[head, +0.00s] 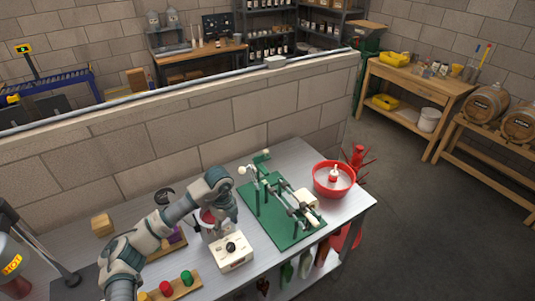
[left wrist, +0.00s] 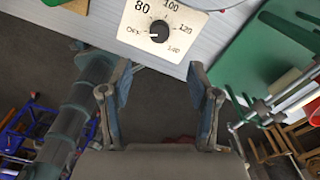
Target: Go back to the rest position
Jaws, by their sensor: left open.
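My left arm comes in from the lower left of the head view and bends over the metal bench. Its gripper, seen in the left wrist view (left wrist: 162,92), is open, with two separate fingers and nothing between them. A white control box (head: 232,255) with a black dial stands just in front of it on the bench. The wrist view shows this box (left wrist: 178,50) beyond the fingertips, its dial (left wrist: 159,31) marked OFF, 80, 100, 120 and 140. The fingers look apart from the dial. My right gripper is not in view.
On the bench (head: 345,212), a green corking stand (head: 290,228) and a red bowl (head: 334,191) lie to the right. A wooden block (head: 102,224) and a board of coloured knobs (head: 172,290) are at the left. A block wall (head: 210,115) runs behind.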

